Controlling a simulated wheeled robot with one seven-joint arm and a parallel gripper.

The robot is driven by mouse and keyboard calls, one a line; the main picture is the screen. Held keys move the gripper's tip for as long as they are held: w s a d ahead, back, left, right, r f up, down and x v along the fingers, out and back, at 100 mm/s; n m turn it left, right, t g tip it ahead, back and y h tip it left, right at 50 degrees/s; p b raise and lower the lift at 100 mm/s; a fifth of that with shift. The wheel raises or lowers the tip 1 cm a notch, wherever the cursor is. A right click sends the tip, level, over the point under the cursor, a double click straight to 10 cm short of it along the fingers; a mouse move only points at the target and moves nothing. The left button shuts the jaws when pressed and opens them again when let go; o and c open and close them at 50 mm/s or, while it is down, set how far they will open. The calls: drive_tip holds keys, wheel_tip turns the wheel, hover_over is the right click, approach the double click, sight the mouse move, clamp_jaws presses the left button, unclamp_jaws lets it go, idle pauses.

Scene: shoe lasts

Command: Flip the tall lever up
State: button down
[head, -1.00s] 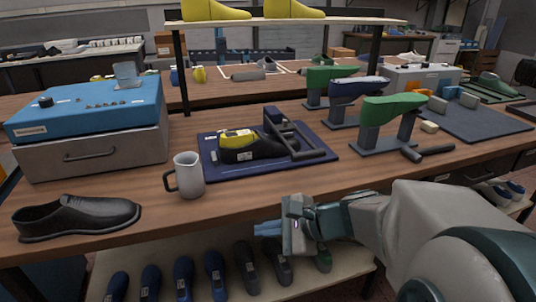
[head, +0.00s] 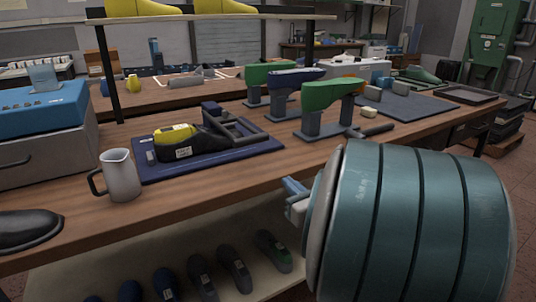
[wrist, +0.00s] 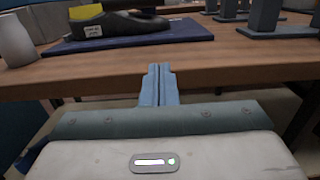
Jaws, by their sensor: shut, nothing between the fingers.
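My gripper (head: 295,188) is at the front edge of the workbench, partly hidden behind my own arm. In the wrist view its blue fingers (wrist: 160,84) are together with nothing between them, just in front of the bench edge. I cannot make out a tall lever for certain in any view. A green cabinet (head: 493,42) stands by the back wall at the far right, far from my gripper. Small fittings show on its front, too small to tell.
The workbench (head: 215,192) bears a white mug (head: 120,176), a navy board (head: 160,172) with a shoe clamp, and green-topped stands (head: 327,96). Shoes sit on a shelf below. A pallet (head: 497,138) lies on the floor at right, with some clear floor near it.

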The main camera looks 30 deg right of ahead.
sight(269, 176)
drive_tip(key=w+p, duration=0.5)
drive_tip(key=w, duration=0.1)
drive_tip(key=w+p, duration=0.3)
drive_tip(key=w, duration=0.1)
drive_tip(key=shift+a+r+p, duration=0.15)
drive_tip(key=shift+a+p, duration=0.1)
drive_tip(key=shift+p, duration=0.1)
drive_tip(key=r, duration=0.3)
drive_tip(key=shift+w+p, duration=0.25)
drive_tip(key=shift+p, duration=0.1)
drive_tip(key=shift+w+r, duration=0.15)
drive_tip(key=shift+r, duration=0.35)
